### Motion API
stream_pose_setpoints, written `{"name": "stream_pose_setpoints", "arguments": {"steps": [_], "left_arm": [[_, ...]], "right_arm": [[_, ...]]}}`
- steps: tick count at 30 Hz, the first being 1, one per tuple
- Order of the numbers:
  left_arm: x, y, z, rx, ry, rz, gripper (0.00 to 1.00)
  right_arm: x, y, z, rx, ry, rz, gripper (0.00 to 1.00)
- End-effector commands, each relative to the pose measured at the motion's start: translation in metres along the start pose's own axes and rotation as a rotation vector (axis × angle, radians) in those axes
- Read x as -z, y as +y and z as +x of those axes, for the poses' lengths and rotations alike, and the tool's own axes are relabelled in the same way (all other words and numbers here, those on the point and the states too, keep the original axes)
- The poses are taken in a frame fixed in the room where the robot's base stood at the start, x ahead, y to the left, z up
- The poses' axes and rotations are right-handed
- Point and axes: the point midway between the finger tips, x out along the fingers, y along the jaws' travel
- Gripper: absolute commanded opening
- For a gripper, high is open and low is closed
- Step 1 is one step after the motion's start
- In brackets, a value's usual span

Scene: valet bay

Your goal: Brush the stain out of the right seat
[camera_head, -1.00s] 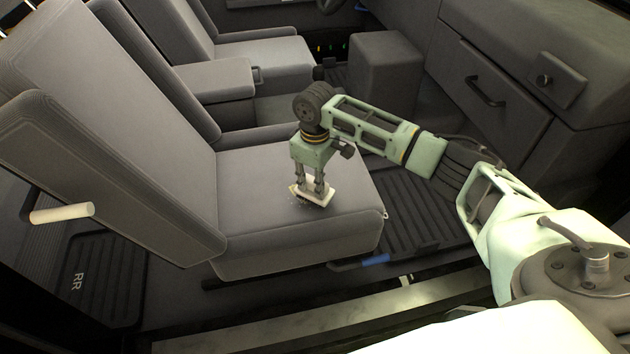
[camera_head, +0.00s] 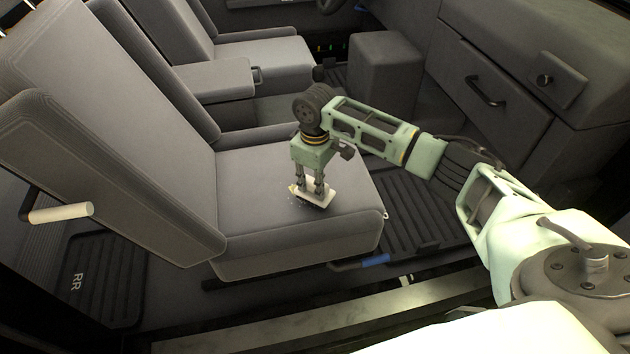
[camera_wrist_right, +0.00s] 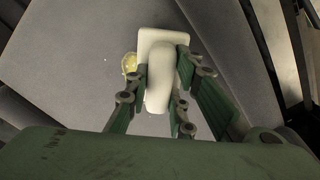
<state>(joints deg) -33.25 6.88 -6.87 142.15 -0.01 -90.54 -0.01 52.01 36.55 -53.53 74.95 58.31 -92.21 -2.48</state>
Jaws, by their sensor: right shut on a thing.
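The right seat (camera_head: 262,170) is grey, with its cushion under my right gripper. My right gripper (camera_head: 317,188) points down and is shut on the grip of a pale brush (camera_head: 322,196), whose underside is down at the cushion. In the right wrist view the brush (camera_wrist_right: 160,85) lies between the fingers. A small yellowish stain (camera_wrist_right: 129,64) shows on the cushion beside the brush's left edge. In the head view only a small yellowish patch and pale specks show at the brush's left edge; the brush hides the cushion under it. My left gripper is not in view.
The seat's backrest (camera_head: 110,130) rises on the left. The other seat (camera_head: 262,58) and an armrest (camera_head: 214,80) stand behind. A dashboard with a drawer (camera_head: 490,90) is on the right. A blue-gripped lever (camera_head: 375,260) sits below the cushion's front edge.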

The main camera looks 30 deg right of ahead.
Motion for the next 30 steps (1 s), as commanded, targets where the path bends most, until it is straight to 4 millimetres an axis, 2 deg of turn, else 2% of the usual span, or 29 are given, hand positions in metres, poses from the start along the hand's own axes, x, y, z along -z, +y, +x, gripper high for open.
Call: {"name": "stream_pose_setpoints", "arguments": {"steps": [25, 30], "left_arm": [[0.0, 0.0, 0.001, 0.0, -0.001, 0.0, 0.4], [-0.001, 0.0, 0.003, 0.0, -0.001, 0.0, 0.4]], "right_arm": [[0.001, 0.0, 0.016, 0.0, 0.001, 0.0, 0.01], [0.007, 0.005, 0.016, 0.001, 0.002, 0.001, 0.01]]}}
